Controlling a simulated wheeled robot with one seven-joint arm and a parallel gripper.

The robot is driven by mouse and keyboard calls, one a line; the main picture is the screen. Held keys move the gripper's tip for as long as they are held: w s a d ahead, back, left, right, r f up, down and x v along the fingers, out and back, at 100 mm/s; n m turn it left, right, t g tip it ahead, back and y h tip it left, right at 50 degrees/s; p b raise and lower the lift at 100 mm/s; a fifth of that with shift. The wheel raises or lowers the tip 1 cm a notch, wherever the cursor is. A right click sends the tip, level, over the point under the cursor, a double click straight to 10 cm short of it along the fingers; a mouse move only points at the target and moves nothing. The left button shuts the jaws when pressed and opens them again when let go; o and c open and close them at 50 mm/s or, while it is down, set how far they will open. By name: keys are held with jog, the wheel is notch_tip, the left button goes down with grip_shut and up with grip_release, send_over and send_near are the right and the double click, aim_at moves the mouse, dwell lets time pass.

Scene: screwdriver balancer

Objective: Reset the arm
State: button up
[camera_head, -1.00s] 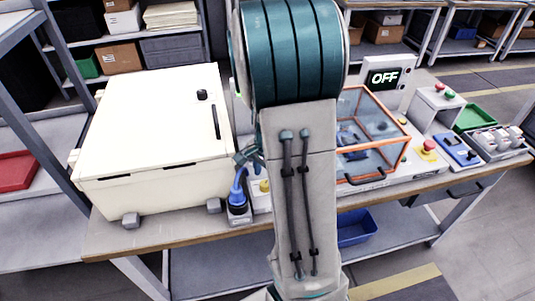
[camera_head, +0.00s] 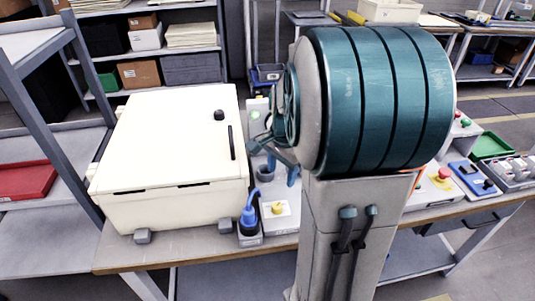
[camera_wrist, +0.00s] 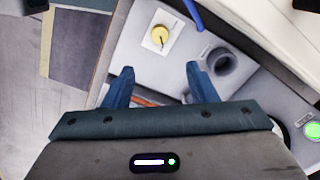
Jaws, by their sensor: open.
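My gripper (camera_head: 272,160) is beside the right side of the white box, above the bench, and partly hidden behind my arm in the head view. In the wrist view my gripper (camera_wrist: 160,70) has its two blue fingers wide apart with nothing between them. Beyond the fingertips are a yellow knob (camera_wrist: 160,36) on a white plate and an empty-looking dark round socket (camera_wrist: 222,62). The yellow knob also shows in the head view (camera_head: 277,208). My large teal and grey arm fills the right middle of the head view and hides much of the bench.
The white box (camera_head: 165,150) stands on the bench at left. A blue plug (camera_head: 249,222) with a cable sits in a grey holder beside it. A red button (camera_head: 444,173), a blue switch unit (camera_head: 472,180) and a green tray (camera_head: 490,146) are at right. A green light (camera_wrist: 313,130) is near the gripper.

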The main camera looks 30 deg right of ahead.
jog(key=s+a+r+n+t, duration=0.2)
jog(key=s+a+r+n, duration=0.2)
jog(key=s+a+n, duration=0.7)
jog(key=a+n, duration=0.1)
jog(key=n, duration=0.2)
jog(key=shift+s+a+r+n, duration=0.2)
jog(key=shift+s+a+n, duration=0.1)
jog(key=shift+s, duration=0.1)
